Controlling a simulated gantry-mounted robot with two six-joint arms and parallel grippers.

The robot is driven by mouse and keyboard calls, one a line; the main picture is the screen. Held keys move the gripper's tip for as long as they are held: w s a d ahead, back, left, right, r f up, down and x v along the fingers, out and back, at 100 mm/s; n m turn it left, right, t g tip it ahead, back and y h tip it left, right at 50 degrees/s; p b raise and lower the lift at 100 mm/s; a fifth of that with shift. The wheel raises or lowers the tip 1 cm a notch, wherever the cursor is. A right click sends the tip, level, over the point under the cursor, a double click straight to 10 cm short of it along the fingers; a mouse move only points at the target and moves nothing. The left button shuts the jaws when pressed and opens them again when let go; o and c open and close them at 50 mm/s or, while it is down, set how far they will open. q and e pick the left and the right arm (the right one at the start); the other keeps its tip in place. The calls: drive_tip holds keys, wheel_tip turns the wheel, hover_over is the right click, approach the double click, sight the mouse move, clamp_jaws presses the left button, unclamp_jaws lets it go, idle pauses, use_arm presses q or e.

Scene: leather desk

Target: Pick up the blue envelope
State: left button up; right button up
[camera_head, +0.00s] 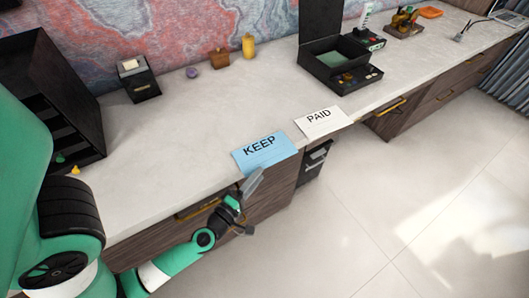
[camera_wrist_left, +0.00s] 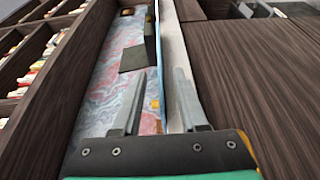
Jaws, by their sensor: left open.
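The blue envelope (camera_head: 272,157), marked KEEP, lies flat on the pale desktop at its front edge, with a corner reaching the edge. My left gripper (camera_head: 255,181) is just in front of the desk edge, close below the envelope's near side; the head view does not settle whether they touch. In the left wrist view my left gripper (camera_wrist_left: 159,88) has its two fingers apart, with the desk edge seen nearly edge-on between them. A thin bluish strip there may be the envelope, but I cannot tell surely. My right gripper is not in view.
A white envelope (camera_head: 322,126) marked PAID lies right of the blue one at the edge. An open black box (camera_head: 338,78) stands behind it. A dark shelf unit (camera_head: 75,105) stands at left. Wooden drawers with handles sit under the desktop (camera_head: 195,120), which is mostly clear.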

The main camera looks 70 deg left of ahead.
sight(265, 167)
use_arm(q)
drive_tip(key=x, duration=0.5)
drive_tip(key=shift+s+d, duration=0.1)
drive_tip(key=shift+s, duration=0.1)
clamp_jaws()
